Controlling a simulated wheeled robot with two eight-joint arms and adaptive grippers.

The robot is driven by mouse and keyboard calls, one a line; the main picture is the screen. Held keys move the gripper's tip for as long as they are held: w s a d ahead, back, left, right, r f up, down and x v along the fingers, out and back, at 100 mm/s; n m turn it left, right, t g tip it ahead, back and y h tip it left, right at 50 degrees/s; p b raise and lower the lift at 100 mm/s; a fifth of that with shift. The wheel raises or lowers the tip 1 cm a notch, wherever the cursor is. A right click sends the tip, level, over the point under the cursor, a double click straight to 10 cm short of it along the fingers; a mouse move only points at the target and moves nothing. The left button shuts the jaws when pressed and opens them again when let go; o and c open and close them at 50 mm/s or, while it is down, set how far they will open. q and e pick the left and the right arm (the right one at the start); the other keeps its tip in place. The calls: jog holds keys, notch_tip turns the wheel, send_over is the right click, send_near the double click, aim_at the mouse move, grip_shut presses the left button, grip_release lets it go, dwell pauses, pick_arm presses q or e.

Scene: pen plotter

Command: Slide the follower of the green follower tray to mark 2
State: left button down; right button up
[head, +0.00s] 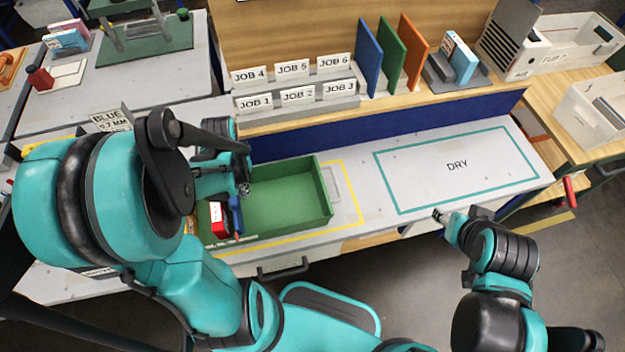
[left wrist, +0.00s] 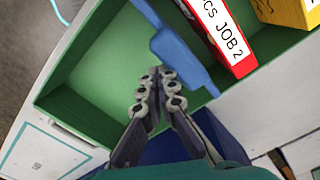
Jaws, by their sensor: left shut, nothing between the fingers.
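The green follower tray (head: 325,190) lies on the grey bench. Its blue follower (head: 236,212) stands near the tray's left end, beside a red box (head: 217,222). In the left wrist view the follower (left wrist: 185,62) lies along the red box (left wrist: 225,40), labelled "CS JOB 2". My left gripper (head: 244,189) is shut and empty, over the tray near the follower. In the wrist view its fingertips (left wrist: 160,72) are close to the follower on the empty side; I cannot tell whether they touch. The marks cannot be made out. My right gripper (head: 440,214) is away from the tray, near the bench's front edge.
A yellow box (left wrist: 290,12) is beyond the red one. A yellow outline (head: 352,190) surrounds the tray. The "DRY" area (head: 455,180) at right is clear. A wooden shelf with job-labelled slots (head: 297,95) and coloured boards (head: 390,52) rises behind the tray.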

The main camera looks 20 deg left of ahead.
aim_at(216, 202)
pick_arm(q)
jog(key=shift+s+a, duration=0.1)
jog(key=shift+s+a, duration=0.55)
jog(key=shift+a, duration=0.25)
jog(key=shift+s+a, duration=0.5)
jog(key=shift+a, duration=0.35)
jog(key=shift+s+a, duration=0.55)
jog(key=shift+a, duration=0.25)
jog(key=shift+s+a, duration=0.55)
jog(key=shift+a, duration=0.25)
jog(key=shift+s+a, duration=0.1)
jog(key=shift+a, duration=0.05)
jog(key=shift+s+a+b, duration=0.2)
jog(key=shift+s+a, duration=0.35)
jog(key=shift+a, duration=0.2)
jog(key=shift+s+a+b, duration=0.2)
jog(key=shift+s+a, duration=0.3)
jog(key=shift+a, duration=0.25)
jog(key=shift+s+a, duration=0.3)
jog(key=shift+a, duration=0.15)
jog(key=shift+w+d, duration=0.15)
jog(key=shift+d, duration=0.05)
jog(key=shift+w+d, duration=0.2)
jog(key=shift+d, duration=0.15)
